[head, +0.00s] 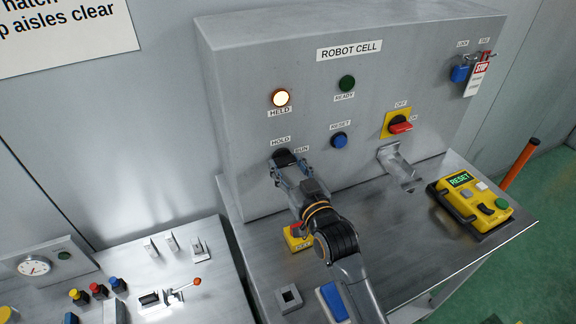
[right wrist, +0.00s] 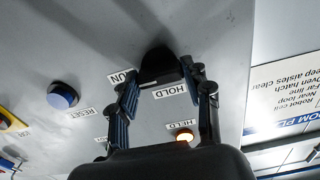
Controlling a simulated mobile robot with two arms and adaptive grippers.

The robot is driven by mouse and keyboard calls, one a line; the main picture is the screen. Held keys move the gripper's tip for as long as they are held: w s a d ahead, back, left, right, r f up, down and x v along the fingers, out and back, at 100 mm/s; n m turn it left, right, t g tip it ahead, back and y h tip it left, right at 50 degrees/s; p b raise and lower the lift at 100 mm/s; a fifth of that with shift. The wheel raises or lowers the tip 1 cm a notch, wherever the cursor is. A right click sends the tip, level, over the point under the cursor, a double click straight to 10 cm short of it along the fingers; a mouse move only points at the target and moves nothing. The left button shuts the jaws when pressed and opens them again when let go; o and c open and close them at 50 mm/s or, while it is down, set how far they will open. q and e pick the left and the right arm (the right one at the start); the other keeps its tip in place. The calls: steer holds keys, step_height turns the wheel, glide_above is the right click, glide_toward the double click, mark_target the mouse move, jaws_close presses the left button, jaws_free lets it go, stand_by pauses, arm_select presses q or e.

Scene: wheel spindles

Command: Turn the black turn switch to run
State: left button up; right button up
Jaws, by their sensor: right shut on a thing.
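The black turn switch (head: 285,157) is on the front of the grey cabinet, with the HOLD label above it and the RUN label to its right. It also shows in the right wrist view (right wrist: 160,65), between the fingers. My right gripper (head: 289,166) is shut on the switch, one finger on each side. The fingers and the angle hide which label the switch points at. The HELD lamp (head: 281,98) glows; the green READY lamp (head: 347,83) looks dark. My left gripper is in neither view.
A blue RESET button (head: 339,140) and a red-and-yellow rotary switch (head: 400,127) are to the right of the switch. A yellow pendant (head: 470,206) lies on the bench's right.

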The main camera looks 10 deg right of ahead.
steer(key=o, duration=1.2)
steer(key=shift+c, duration=0.2)
steer(key=s+d, duration=0.2)
steer(key=s, duration=0.9)
steer(key=shift+s+d, duration=0.15)
steer(key=shift+s, duration=0.2)
